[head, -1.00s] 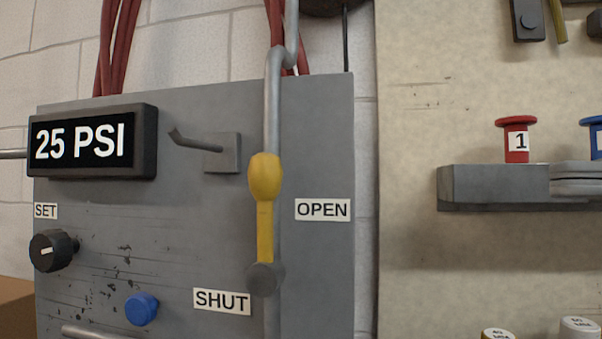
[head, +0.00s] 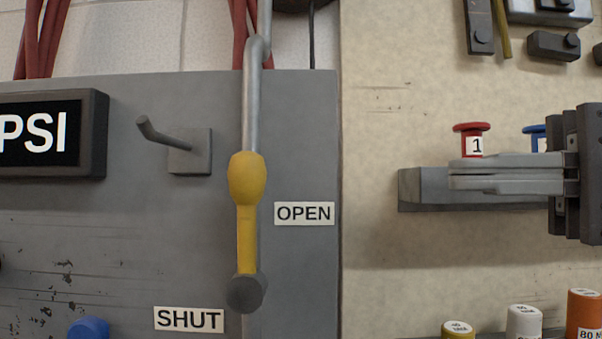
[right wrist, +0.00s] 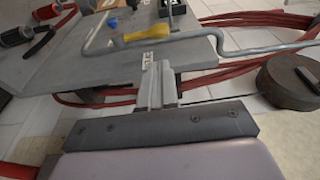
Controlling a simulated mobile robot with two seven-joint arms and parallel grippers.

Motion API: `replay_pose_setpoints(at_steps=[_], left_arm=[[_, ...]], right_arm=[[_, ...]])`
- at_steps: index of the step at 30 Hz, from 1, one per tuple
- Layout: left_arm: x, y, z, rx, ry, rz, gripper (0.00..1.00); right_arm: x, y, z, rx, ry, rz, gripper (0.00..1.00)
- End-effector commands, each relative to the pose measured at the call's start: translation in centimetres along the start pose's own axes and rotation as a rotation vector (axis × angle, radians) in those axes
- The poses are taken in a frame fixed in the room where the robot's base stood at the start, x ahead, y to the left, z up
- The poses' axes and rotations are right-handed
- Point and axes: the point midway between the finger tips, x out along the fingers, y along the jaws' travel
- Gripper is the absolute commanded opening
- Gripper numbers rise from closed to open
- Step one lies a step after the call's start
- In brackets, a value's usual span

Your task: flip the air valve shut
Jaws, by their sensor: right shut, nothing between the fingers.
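The air valve has a yellow lever (head: 245,215) that stands upright along a grey pipe (head: 252,110), its thick knob at the top and its dark round pivot (head: 246,292) at the bottom. An OPEN label (head: 304,213) is to its right and a SHUT label (head: 189,319) is at its lower left. My right gripper (head: 452,176) is shut and empty, right of the lever and apart from it, its fingers pointing left. In the right wrist view, the shut fingertips (right wrist: 157,70) point toward the panel and the yellow lever (right wrist: 147,33). My left gripper is not in view.
A hook (head: 165,135) sticks out of the grey panel left of the pipe, beside the PSI display (head: 40,133). Several capped containers (head: 524,322) stand at the bottom right.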

Motion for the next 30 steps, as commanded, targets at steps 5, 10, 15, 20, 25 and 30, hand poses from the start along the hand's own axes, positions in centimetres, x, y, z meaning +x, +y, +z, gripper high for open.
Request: replay_pose_setpoints(at_steps=[5,10,15,20,25,30], left_arm=[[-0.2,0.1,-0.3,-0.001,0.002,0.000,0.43],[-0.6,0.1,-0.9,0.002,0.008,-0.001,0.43],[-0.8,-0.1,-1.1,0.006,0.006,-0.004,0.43],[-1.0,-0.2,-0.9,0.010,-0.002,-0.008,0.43],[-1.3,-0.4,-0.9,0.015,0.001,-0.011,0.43],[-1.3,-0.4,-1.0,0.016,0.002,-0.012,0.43]], right_arm=[[1.4,-0.1,0.1,0.000,-0.003,0.000,0.00],[4.7,-0.2,0.1,0.000,-0.005,0.001,0.00],[8.5,-0.2,0.2,0.000,-0.006,0.001,0.00],[11.4,-0.2,0.1,0.000,-0.005,0.000,0.00],[13.3,-0.1,0.1,0.001,-0.002,0.000,0.00],[14.0,0.0,0.1,0.000,-0.001,-0.001,0.00]])
